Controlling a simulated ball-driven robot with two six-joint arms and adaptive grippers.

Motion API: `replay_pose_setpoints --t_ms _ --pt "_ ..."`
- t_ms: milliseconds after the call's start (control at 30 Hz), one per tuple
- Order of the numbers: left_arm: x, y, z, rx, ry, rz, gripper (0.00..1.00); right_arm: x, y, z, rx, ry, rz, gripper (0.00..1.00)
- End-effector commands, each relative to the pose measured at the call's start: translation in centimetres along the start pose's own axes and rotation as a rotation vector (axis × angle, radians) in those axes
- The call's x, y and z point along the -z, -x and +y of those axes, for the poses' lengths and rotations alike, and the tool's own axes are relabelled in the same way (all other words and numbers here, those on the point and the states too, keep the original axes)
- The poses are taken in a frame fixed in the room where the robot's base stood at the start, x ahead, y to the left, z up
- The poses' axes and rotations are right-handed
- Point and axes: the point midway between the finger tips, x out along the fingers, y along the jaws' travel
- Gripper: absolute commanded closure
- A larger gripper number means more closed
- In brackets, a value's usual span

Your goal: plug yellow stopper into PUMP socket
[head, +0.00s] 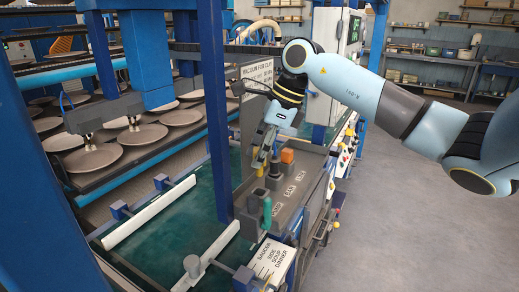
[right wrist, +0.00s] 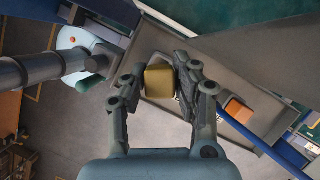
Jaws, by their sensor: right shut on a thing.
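The yellow stopper (right wrist: 159,80) is between the two fingers of my right gripper (right wrist: 168,84) in the right wrist view, and the gripper is shut on it. In the head view my right gripper (head: 264,153) points down over the control panel, with a bit of the yellow stopper (head: 260,170) showing below its fingers. An orange stopper (head: 288,156) stands on the panel just right of the gripper. A green stopper (head: 267,214) stands nearer the front. I cannot read which socket is PUMP. My left gripper is not in view.
The grey panel (head: 295,205) has dark socket blocks and small labels. A white card with printed words (head: 270,258) is at its front end. A blue post (head: 214,110) rises left of the gripper. Racks of plates (head: 92,158) stand at the left. Open floor lies right.

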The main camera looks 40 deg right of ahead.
Motion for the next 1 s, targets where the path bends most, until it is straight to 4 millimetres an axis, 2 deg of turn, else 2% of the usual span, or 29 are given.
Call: replay_pose_setpoints --t_ms 467,700,1000 --pt "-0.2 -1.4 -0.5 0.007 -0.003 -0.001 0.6 1.2 -3.0 0.0 -0.001 -0.001 0.0 0.97" --pt "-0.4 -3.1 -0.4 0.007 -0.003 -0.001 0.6 1.9 -4.7 0.0 0.0 -0.001 0.0 0.97" --pt "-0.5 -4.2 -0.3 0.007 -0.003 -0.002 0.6 2.4 -5.7 0.0 0.0 -0.001 0.0 0.97"
